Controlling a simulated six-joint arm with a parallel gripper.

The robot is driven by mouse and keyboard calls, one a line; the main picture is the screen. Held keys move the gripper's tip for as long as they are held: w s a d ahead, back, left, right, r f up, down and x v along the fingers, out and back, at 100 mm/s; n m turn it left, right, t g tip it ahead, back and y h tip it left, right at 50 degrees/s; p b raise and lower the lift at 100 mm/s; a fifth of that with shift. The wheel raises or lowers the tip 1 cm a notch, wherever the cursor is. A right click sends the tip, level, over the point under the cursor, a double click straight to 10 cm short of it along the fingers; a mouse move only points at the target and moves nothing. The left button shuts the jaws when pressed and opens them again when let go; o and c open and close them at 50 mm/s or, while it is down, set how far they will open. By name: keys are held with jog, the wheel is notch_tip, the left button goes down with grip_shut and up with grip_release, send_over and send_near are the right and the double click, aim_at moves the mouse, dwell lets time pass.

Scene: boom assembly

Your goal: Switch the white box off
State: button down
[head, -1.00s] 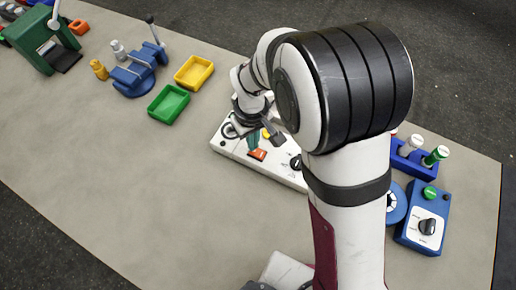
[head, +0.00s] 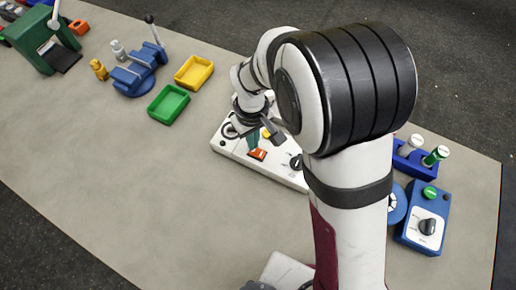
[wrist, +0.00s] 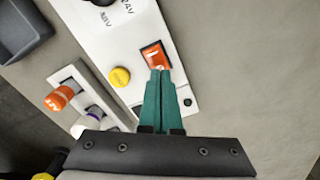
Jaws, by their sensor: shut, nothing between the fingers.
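The white box (head: 283,173) lies on the table in the head view, partly behind my arm. Its panel (wrist: 93,38) also shows in the wrist view. An orange-red rocker switch (head: 257,154) sits on the panel, and it is clear in the wrist view (wrist: 155,56). My gripper (head: 252,146) is shut and empty, with its green fingers together. In the wrist view the fingertips (wrist: 160,72) are at the rocker's near edge. I cannot tell whether they touch it or which way the rocker is tilted.
A yellow button (wrist: 120,77) is left of the fingers. Orange-capped and purple-banded plugs stand nearby at left. Yellow (head: 194,72) and green trays (head: 168,104), a blue vise (head: 138,72) and a blue control box (head: 425,222) stand around. The table's front left is clear.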

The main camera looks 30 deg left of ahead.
notch_tip(320, 180, up, 5)
jog(key=shift+r, duration=0.2)
dwell(0.5)
